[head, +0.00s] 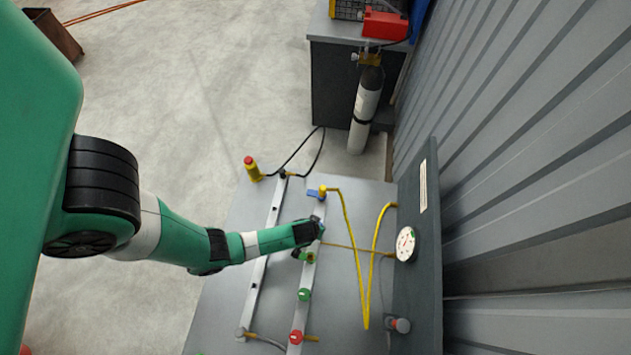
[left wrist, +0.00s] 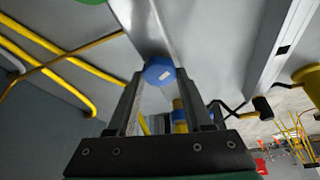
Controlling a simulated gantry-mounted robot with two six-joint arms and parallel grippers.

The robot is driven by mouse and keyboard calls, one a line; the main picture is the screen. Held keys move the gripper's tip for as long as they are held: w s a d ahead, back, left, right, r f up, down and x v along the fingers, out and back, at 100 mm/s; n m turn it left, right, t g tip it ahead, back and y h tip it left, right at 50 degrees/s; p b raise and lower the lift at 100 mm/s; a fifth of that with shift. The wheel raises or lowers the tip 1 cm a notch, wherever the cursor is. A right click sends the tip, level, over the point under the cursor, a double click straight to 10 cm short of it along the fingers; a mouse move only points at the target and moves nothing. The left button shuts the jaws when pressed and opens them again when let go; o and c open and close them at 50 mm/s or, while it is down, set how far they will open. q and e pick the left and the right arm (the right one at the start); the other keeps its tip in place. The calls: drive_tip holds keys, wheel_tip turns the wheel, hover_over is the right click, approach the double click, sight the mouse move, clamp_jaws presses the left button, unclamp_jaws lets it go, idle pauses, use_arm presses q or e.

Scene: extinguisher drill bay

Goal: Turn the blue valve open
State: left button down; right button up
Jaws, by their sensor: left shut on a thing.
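The blue valve (left wrist: 159,71) is a round blue knob with a small pale label, seen between my left gripper's fingertips in the left wrist view. My left gripper (head: 318,229) reaches over the middle rail (head: 279,240) area of the bench from the left and is shut on the blue valve. In the head view the gripper and wrist hide this knob. How far the valve is turned cannot be told. My right gripper is not in view.
A green knob (head: 305,294) and a red knob (head: 296,337) sit nearer on the same rail. A blue lever (head: 314,194) lies beyond the gripper. Yellow hoses (head: 351,240) and a gauge (head: 406,244) are to the right. A grey cylinder (head: 364,110) stands behind.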

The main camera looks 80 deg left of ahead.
use_arm(q)
drive_tip(key=n+p, duration=0.1)
drive_tip(key=n, duration=0.1)
drive_tip(key=n+g+p, duration=0.1)
drive_tip(key=shift+w+r+n+y, duration=0.15)
drive_tip(key=shift+r+n+y, duration=0.05)
drive_tip(key=shift+n+y, duration=0.2)
drive_tip(key=n+g+p, duration=0.1)
drive_tip(key=n, duration=0.1)
drive_tip(key=shift+f+n, duration=0.15)
drive_tip(key=shift+n, duration=0.15)
drive_tip(key=n, duration=0.1)
drive_tip(key=n+g, duration=0.1)
drive_tip(key=shift+w+f+n, duration=0.1)
drive_tip(key=shift+w+n, duration=0.05)
drive_tip(key=shift+n, duration=0.15)
drive_tip(key=shift+n+g+b, duration=0.45)
drive_tip(key=shift+n+g, duration=0.25)
drive_tip(key=shift+n, duration=0.8)
drive_tip(key=shift+c, duration=1.5)
unclamp_jaws()
drive_tip(key=p+v, duration=0.9)
drive_tip(key=v, duration=0.2)
drive_tip(key=shift+w+r, duration=0.2)
drive_tip(key=shift+r, duration=0.15)
